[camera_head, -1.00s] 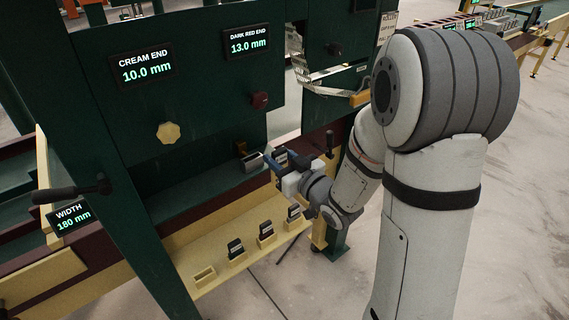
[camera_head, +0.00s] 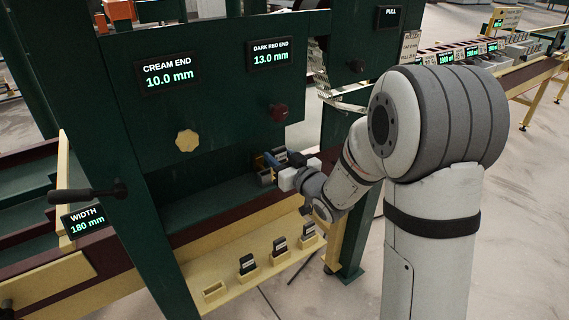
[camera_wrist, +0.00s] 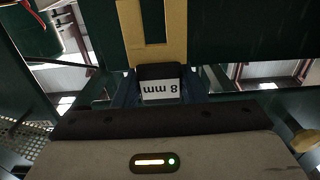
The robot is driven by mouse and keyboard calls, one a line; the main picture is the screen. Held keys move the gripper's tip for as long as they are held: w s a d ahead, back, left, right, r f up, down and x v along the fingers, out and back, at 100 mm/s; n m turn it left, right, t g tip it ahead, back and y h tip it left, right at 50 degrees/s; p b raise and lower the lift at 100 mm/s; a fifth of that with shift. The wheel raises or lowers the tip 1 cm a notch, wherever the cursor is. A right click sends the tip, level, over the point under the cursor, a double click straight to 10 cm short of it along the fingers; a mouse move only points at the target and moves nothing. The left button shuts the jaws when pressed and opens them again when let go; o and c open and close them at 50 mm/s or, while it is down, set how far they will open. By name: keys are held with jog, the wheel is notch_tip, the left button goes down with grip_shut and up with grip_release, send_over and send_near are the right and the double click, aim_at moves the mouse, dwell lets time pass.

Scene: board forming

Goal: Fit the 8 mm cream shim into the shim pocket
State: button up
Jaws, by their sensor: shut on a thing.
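The 8 mm shim (camera_wrist: 162,88) is in the wrist view, a dark piece with a white "8 mm" label that reads upside down. My gripper (camera_wrist: 160,97) is shut on it, with a blue finger on either side. Just beyond it is a tan frame with a dark slot, which looks like the shim pocket (camera_wrist: 176,48). The shim's far edge lies close to this frame; I cannot tell whether it touches or enters. In the head view my gripper (camera_head: 273,164) is at the green machine's front, by a small yellowish fitting, and the shim is not clear there.
A cream rack (camera_head: 230,279) below holds several dark labelled shims in holders; its leftmost holder (camera_head: 214,291) is empty. Displays read cream end (camera_head: 169,74) 10.0 mm and dark red end (camera_head: 273,54) 13.0 mm. A green post (camera_head: 138,170) stands left of the gripper.

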jog(key=shift+b+x, duration=0.6)
jog(key=shift+x, duration=2.25)
jog(key=shift+f+b, duration=0.1)
jog(key=shift+b, duration=0.3)
jog(key=shift+b, duration=1.2)
jog(key=shift+f+b, duration=2.25)
jog(key=shift+b, duration=0.2)
jog(key=o, duration=1.1)
jog(key=shift+s, duration=0.1)
jog(key=v, duration=0.7)
jog(key=shift+s+d+b, duration=0.25)
jog(key=shift+s+b, duration=0.05)
jog(key=shift+b, duration=0.1)
